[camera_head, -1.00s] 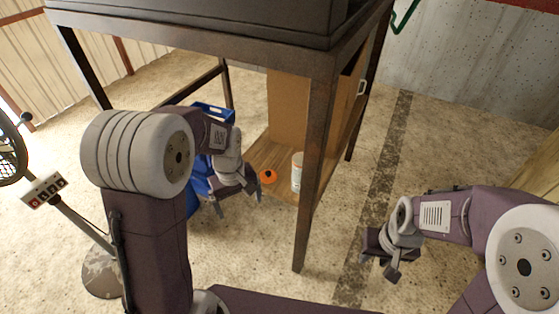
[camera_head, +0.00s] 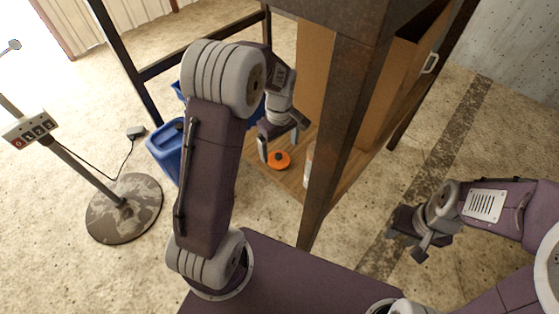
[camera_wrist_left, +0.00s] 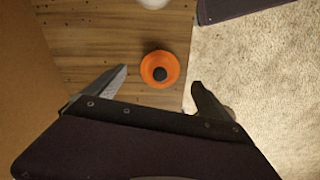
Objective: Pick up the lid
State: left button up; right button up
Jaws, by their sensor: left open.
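The lid (camera_head: 279,160) is a small orange disc with a dark knob in its middle. It lies on the wooden shelf board (camera_head: 255,164), close to the board's edge. In the left wrist view the lid (camera_wrist_left: 160,69) is ahead of the fingertips and between their lines, with the dark knob towards the camera. My left gripper (camera_head: 283,147) is open and empty, just above the lid; it also shows in the left wrist view (camera_wrist_left: 160,78). My right gripper (camera_head: 408,240) is over the floor at the right, and its jaw gap is unclear.
A white container (camera_head: 308,165) stands right of the lid, partly behind the rusty table leg (camera_head: 343,130). A cardboard-brown panel (camera_head: 316,62) rises behind the shelf. A blue container (camera_head: 166,150) and a fan stand (camera_head: 124,207) are at the left.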

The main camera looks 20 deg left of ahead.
aim_at(279, 156)
pick_arm(q)
notch_tip(279, 156, down, 4)
jog(key=b, duration=0.2)
jog(key=shift+a+f+b, duration=0.15)
jog(key=shift+f+b, duration=0.1)
jog(key=shift+b, duration=0.1)
jog(key=shift+f, duration=0.35)
jog(key=shift+r, duration=0.15)
